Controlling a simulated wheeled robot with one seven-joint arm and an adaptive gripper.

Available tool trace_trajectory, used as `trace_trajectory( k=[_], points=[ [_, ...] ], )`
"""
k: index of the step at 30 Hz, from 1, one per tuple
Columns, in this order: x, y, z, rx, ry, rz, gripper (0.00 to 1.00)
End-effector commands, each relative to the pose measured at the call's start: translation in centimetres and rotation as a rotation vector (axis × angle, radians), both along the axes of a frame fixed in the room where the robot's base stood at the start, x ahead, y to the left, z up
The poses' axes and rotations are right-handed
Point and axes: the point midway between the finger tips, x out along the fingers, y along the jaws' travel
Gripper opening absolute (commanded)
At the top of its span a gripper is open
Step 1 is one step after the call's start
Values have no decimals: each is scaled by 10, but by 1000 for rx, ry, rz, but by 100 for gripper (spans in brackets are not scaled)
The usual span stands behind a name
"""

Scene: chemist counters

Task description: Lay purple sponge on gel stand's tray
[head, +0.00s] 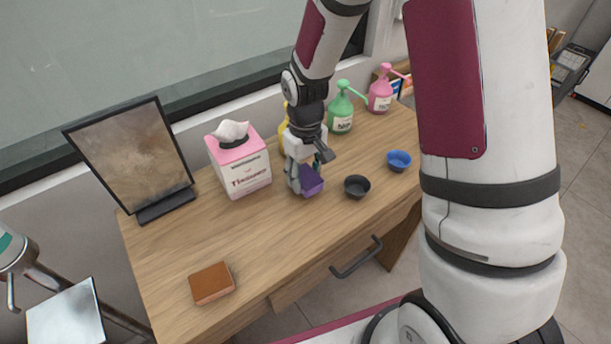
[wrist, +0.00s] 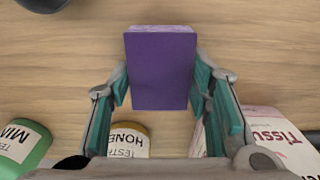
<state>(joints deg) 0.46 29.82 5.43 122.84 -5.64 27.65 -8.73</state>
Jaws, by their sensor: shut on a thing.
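The purple sponge (head: 311,183) is between the fingers of my gripper (head: 305,175), over the middle of the wooden table. The wrist view shows the purple sponge (wrist: 160,65) upright between the two teal finger pads of my gripper (wrist: 160,88). I cannot tell whether its lower edge touches the tabletop. The gel stand (head: 18,255) is at the far left, beyond the table's left edge. Its pale, flat tray (head: 65,318) is at the bottom left and looks empty where visible; part is cut off by the frame.
A pink tissue box (head: 240,165), framed board (head: 130,155), green pump bottle (head: 341,112) and pink pump bottle (head: 380,95) stand along the back. A black bowl (head: 357,186) and blue bowl (head: 398,160) are right of my gripper. A brown sponge (head: 211,283) lies front left.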

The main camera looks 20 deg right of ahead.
Motion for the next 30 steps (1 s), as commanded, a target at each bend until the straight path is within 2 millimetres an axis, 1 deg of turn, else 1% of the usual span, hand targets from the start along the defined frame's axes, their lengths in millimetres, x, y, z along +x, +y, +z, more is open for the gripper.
trace_trajectory(
  k=[1,3,10,14,15,16,17,26,30],
  points=[
    [-1,0,-6,0,3,0,31],
    [-1,0,-10,0,0,0,31],
    [0,0,-11,0,-1,0,31],
    [0,0,-14,0,0,0,31],
    [0,0,-13,0,-1,0,54],
    [0,0,-13,0,-1,0,61],
    [0,0,-13,0,-1,0,65],
    [0,0,-12,0,-1,0,65],
    [1,0,-4,0,-4,0,65]
  ],
)
